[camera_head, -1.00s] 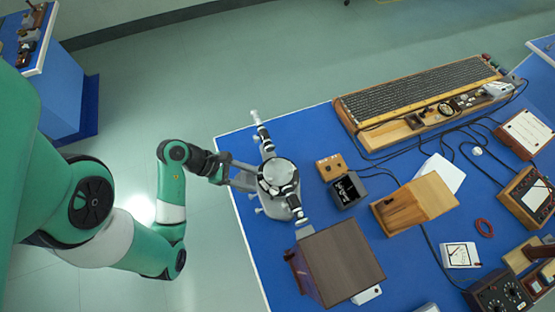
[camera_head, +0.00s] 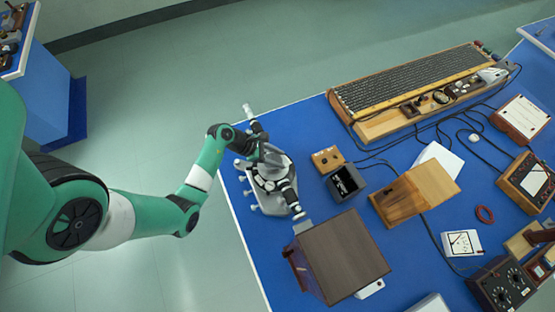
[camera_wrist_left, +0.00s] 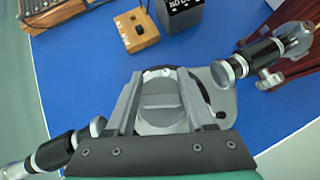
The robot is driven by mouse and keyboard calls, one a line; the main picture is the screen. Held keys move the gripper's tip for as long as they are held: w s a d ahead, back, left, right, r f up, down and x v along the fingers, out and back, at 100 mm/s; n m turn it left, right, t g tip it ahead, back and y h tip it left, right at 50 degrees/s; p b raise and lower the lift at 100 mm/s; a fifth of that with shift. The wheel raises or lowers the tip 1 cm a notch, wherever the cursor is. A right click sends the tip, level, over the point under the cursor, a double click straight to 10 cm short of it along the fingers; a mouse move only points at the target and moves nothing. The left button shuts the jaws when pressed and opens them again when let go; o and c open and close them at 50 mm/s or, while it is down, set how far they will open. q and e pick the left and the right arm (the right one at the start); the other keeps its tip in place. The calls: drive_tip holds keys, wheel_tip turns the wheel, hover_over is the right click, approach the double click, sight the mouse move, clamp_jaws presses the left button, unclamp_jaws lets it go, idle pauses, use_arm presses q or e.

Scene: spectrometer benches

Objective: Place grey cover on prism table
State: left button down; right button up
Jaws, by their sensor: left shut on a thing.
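The spectrometer (camera_head: 270,185) stands on the blue bench, with its black-and-white telescope tubes reaching to the upper left and lower right. My left gripper (camera_head: 266,160) is over its middle and hides most of the prism table in the head view. In the left wrist view the two grey fingers of my left gripper (camera_wrist_left: 159,84) are shut on a grey piece, which looks like the grey cover (camera_wrist_left: 160,101). A round, pale-rimmed part of the spectrometer (camera_wrist_left: 158,71) shows just beyond it. Whether the cover touches the prism table cannot be told. My right gripper is not in view.
A dark brown box (camera_head: 345,255) stands close to the spectrometer's lower-right tube. A small wooden block (camera_head: 327,159) and a black box (camera_head: 346,183) stand to its right. A wooden box (camera_head: 415,192) and cables lie farther right. The bench's left edge is near.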

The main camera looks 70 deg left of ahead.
use_arm(q)
drive_tip(key=shift+s+f, duration=0.1)
drive_tip(key=shift+f, duration=0.95)
drive_tip(key=shift+c, duration=1.3)
unclamp_jaws()
drive_tip(key=shift+f, duration=0.1)
drive_tip(key=shift+r, duration=0.25)
drive_tip(key=p+v, duration=0.2)
drive_tip(key=v, duration=0.9)
drive_tip(key=shift+s+r, duration=0.3)
drive_tip(key=shift+a, duration=0.1)
